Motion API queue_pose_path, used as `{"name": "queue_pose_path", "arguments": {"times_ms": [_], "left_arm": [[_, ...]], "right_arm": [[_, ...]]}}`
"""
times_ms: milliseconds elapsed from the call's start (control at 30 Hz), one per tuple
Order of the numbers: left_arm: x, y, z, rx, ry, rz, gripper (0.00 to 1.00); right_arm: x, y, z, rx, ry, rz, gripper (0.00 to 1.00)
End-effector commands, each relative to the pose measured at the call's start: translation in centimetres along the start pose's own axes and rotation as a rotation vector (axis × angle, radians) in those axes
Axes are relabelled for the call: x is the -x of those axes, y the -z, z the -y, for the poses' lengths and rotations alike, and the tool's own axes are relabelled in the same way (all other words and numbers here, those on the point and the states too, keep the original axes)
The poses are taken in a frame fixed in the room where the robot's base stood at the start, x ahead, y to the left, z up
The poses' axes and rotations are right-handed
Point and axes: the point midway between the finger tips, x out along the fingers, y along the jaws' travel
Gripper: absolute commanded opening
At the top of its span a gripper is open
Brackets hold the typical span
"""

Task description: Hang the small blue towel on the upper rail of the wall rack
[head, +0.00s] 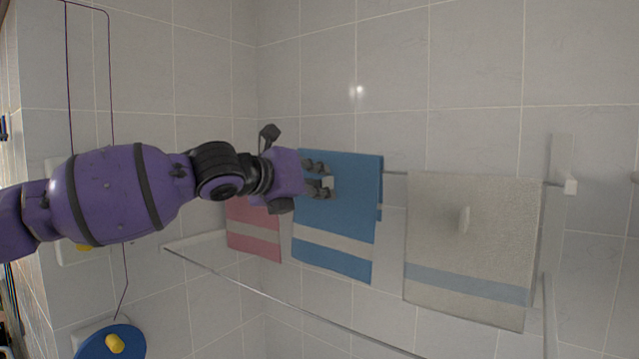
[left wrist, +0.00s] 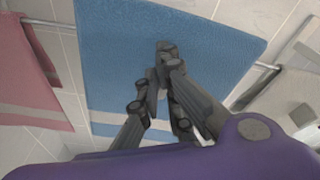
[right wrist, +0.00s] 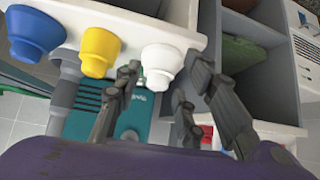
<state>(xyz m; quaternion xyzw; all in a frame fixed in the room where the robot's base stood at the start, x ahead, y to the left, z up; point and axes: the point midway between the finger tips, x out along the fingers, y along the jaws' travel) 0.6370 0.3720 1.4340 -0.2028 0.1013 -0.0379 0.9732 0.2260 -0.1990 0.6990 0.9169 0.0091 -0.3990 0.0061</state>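The blue towel (head: 352,195) with a pale band low down is spread in front of the wall. It also fills the middle of the left wrist view (left wrist: 110,60). Its top edge stands a little above the line of the upper rail (head: 395,173), and a short back layer shows at its right edge. I cannot tell whether it touches the rail. My left gripper (head: 325,182) is at the towel's upper front, its fingertips close together (left wrist: 165,55) on a small pale tab there. My right gripper (right wrist: 160,85) is open and empty, seen only in its wrist view.
A pink towel (head: 252,232) hangs left of the blue one and a grey-white towel (head: 465,265) hangs to its right. A lower front rail (head: 290,300) crosses below. In the right wrist view, blue, yellow (right wrist: 99,50) and white knobs sit on a white ledge near my right fingers.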

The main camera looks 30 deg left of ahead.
Motion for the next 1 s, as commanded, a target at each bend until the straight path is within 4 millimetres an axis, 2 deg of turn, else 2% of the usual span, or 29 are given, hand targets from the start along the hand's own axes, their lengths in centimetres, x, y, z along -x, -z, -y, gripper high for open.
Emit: {"name": "queue_pose_path", "arguments": {"times_ms": [500, 900, 933, 1000], "left_arm": [[-0.4, 2.3, -1.0, 0.0, 0.001, 0.0, 0.0], [-0.5, 2.5, -1.2, -0.001, -0.001, -0.001, 0.0], [-0.5, 2.5, -1.2, -0.001, -0.001, -0.001, 0.08], [-0.5, 2.5, -1.2, -0.001, -0.001, -0.001, 0.17]], "right_arm": [[0.3, 1.2, -0.5, 0.017, 0.0, -0.019, 0.37], [0.2, 1.4, -0.2, 0.007, -0.001, -0.021, 0.37], [0.2, 1.4, -0.2, 0.005, -0.001, -0.022, 0.37], [0.2, 1.4, -0.1, 0.002, -0.001, -0.022, 0.37]]}}
